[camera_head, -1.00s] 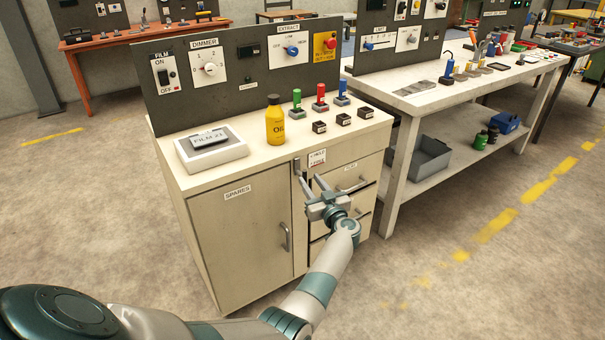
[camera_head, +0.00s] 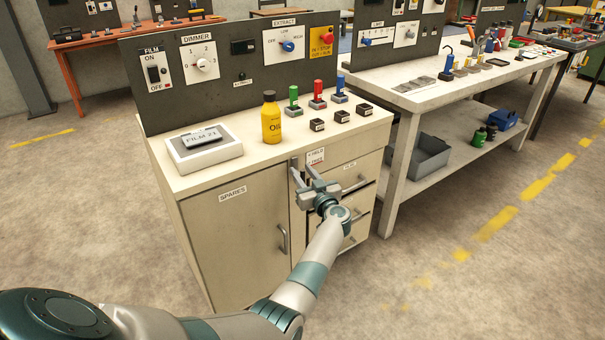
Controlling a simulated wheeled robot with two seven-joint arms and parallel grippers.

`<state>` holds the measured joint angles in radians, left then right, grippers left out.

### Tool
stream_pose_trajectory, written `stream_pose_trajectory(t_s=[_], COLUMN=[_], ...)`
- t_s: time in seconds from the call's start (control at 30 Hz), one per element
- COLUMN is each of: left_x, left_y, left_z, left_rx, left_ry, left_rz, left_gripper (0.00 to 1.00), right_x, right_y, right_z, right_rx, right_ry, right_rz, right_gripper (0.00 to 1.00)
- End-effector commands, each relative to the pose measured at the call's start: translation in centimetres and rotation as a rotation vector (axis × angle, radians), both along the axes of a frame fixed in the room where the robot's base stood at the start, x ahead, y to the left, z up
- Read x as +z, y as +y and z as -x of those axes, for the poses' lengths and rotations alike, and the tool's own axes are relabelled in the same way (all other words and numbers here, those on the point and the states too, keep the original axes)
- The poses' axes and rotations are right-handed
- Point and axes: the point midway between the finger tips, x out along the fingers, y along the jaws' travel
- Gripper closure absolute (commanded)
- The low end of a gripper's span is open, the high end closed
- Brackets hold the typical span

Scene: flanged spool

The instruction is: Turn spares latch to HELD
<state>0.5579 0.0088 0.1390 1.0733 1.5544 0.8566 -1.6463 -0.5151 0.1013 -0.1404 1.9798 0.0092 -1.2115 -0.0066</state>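The spares cabinet door (camera_head: 236,240) is shut, with a SPARES label (camera_head: 232,194) and a vertical handle (camera_head: 284,240). The latch (camera_head: 295,162) is a small dark grey piece at the top of the front, between door and drawers; its lower part is hidden by my gripper. A small label (camera_head: 315,156) sits to its right, its print too small to read surely. My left gripper (camera_head: 301,171) is open, its fingertips apart just below and in front of the latch. I cannot tell whether they touch it. My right gripper is not in view.
The cabinet top holds a FILM 21 box (camera_head: 204,145), a yellow oil bottle (camera_head: 271,120), coloured plungers and black blocks. A switch panel (camera_head: 225,80) stands behind. Drawer handles (camera_head: 356,187) stick out right of my gripper. A workbench (camera_head: 440,95) stands to the right.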

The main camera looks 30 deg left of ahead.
Motion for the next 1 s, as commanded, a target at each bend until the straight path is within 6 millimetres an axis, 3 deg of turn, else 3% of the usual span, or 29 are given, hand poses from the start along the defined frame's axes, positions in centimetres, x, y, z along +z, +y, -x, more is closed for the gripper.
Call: stream_pose_trajectory(t_s=[0.03,0.17,0.73,1.0], left_x=[0.0,0.0,-0.1,-0.3], left_y=[0.0,0.0,0.1,0.1], left_z=[0.0,0.0,0.2,0.5], left_rx=[0.000,0.000,0.000,-0.001], left_ry=[0.000,0.000,-0.080,-0.247], left_rz=[0.000,0.000,0.033,0.104], left_gripper=[0.70,1.00,1.00,1.00], right_x=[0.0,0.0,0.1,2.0], right_y=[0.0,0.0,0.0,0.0], right_z=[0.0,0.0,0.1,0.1], right_rx=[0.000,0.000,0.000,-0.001], right_ry=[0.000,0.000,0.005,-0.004], right_rz=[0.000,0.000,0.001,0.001], right_gripper=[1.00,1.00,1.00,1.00])
